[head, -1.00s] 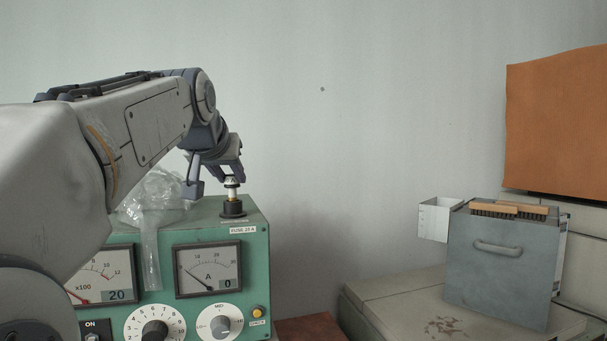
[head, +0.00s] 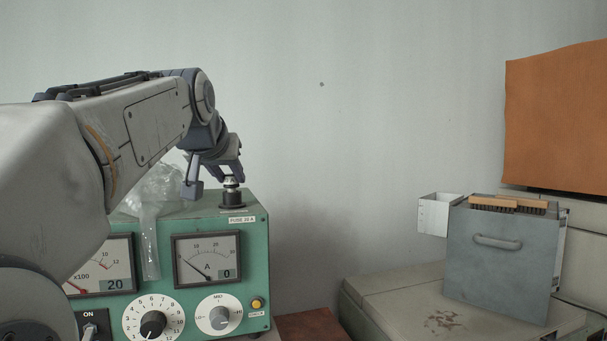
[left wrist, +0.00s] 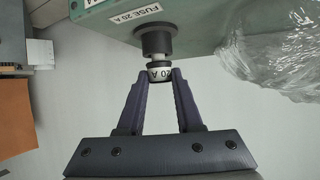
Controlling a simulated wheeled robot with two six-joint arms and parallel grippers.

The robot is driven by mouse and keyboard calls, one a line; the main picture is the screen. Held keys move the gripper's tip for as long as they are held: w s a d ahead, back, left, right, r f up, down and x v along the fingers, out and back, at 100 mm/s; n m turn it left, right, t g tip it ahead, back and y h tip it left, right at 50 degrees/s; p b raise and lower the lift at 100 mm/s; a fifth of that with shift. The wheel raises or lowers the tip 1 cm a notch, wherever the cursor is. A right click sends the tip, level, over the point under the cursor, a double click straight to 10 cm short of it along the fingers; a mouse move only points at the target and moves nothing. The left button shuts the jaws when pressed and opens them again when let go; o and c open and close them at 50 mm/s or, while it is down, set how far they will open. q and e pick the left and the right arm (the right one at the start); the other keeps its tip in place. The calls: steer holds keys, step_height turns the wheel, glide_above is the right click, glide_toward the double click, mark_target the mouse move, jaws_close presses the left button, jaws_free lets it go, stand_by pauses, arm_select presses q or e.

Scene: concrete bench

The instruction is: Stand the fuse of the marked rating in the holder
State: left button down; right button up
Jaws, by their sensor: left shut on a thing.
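The fuse (head: 232,182), with a pale band reading 20 A, stands upright at the black round holder (head: 233,199) on top of the green instrument box (head: 254,236). My left gripper (head: 229,178) is shut on the fuse from above. In the left wrist view, both fingertips of the gripper (left wrist: 159,77) press on the sides of the fuse (left wrist: 160,72). The fuse's far end goes into the mouth of the holder (left wrist: 156,42); its depth inside is hidden. A label (head: 242,220) below the holder reads FUSE 20 A. My right gripper is not in view.
Crumpled clear plastic (head: 155,200) lies over the box top beside the holder. Meters and dials fill the box front. At right, a grey case (head: 498,265) with brushes (head: 508,205) on top stands apart. The air right of my gripper is clear.

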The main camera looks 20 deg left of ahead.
arm_select(q)
steer(key=shift+f, duration=0.35)
steer(key=c, duration=0.5)
jaws_free()
